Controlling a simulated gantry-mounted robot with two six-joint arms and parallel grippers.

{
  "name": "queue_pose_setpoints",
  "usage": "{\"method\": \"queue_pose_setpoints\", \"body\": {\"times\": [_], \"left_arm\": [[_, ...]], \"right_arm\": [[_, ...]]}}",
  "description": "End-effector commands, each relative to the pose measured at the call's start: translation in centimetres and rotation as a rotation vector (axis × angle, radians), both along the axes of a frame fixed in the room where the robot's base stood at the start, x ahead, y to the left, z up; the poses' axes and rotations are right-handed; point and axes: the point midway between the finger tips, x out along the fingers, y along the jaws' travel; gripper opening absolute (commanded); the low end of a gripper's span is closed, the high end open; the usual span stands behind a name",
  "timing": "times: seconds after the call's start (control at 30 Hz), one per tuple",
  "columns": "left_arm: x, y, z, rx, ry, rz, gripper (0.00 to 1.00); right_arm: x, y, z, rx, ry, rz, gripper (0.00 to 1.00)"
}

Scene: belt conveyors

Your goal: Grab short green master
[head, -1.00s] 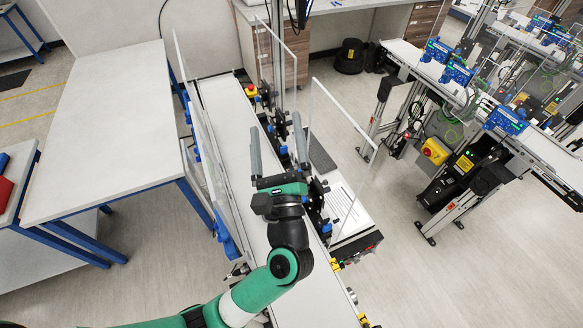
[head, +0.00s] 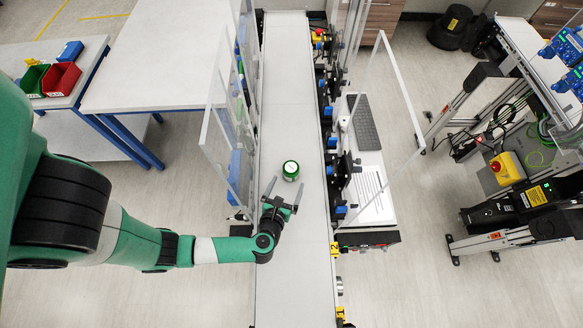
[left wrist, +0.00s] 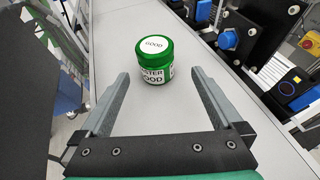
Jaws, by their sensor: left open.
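The short green master (head: 290,170) is a small green jar with a white lid label, standing upright on the white conveyor belt. In the left wrist view the jar (left wrist: 154,60) shows a label with the words "GOOD" and what reads as "MASTER". My left gripper (head: 284,190) is open and empty over the belt, just nearer than the jar. In the left wrist view the two fingers of the left gripper (left wrist: 158,77) point toward the jar, which stands beyond the fingertips and between their lines. My right gripper is out of view.
The conveyor belt (head: 284,80) runs away from me, with a clear guard panel (head: 218,125) on its left and black and blue sensors (head: 335,150) along its right. A white table (head: 165,60) stands to the left. Red and green bins (head: 61,79) sit further left.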

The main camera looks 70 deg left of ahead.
Motion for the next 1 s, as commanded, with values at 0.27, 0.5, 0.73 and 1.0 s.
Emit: {"method": "queue_pose_setpoints", "body": {"times": [0.27, 0.5, 0.73, 1.0], "left_arm": [[1.1, 1.4, -0.6, 0.001, 0.0, -0.001, 1.0], [2.3, 4.3, -0.5, -0.001, -0.001, 0.007, 1.0], [3.7, 6.0, -1.6, 0.0, -0.001, 0.0, 1.0], [3.7, 5.9, -1.5, 0.001, -0.001, -0.001, 0.82]], "right_arm": [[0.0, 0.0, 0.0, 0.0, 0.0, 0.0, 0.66], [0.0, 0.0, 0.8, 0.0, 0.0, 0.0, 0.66], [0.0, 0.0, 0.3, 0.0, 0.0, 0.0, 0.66], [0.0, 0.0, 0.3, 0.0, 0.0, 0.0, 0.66]]}}
